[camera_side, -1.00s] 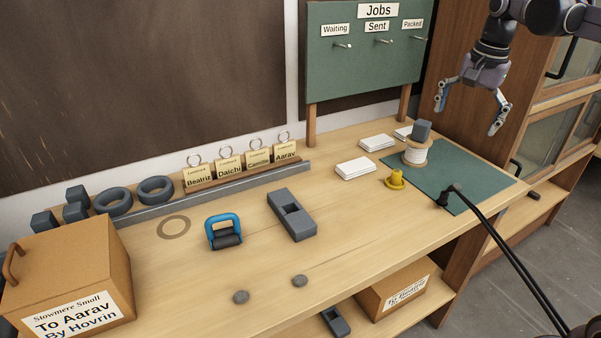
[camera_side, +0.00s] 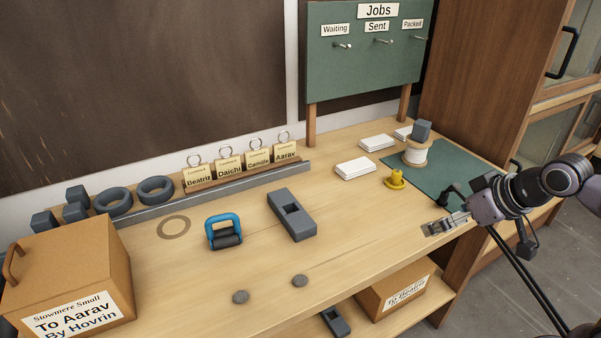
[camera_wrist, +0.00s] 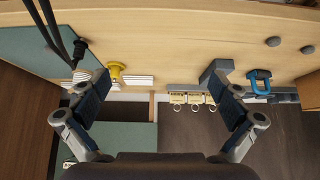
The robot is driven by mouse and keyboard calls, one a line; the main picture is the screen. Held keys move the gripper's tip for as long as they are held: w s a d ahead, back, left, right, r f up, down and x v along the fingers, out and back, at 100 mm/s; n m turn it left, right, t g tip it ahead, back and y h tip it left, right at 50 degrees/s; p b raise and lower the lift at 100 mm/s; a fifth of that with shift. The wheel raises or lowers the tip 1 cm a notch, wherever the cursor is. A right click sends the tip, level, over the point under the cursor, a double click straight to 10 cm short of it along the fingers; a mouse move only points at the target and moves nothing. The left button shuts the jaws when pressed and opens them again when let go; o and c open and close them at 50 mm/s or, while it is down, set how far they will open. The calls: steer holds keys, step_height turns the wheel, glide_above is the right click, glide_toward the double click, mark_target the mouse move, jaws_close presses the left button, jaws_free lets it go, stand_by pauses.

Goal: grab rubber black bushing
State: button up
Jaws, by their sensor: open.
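A grey slotted block (camera_side: 291,214), a blue-handled tool (camera_side: 223,232) and two dark discs are farther left. The middle tabletop has free room.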

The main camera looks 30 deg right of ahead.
steer(key=c, duration=0.9)
steer(key=m+g, duration=0.7)
steer(key=m, duration=0.6)
glide_above(445, 193)
steer(key=shift+f, duration=5)
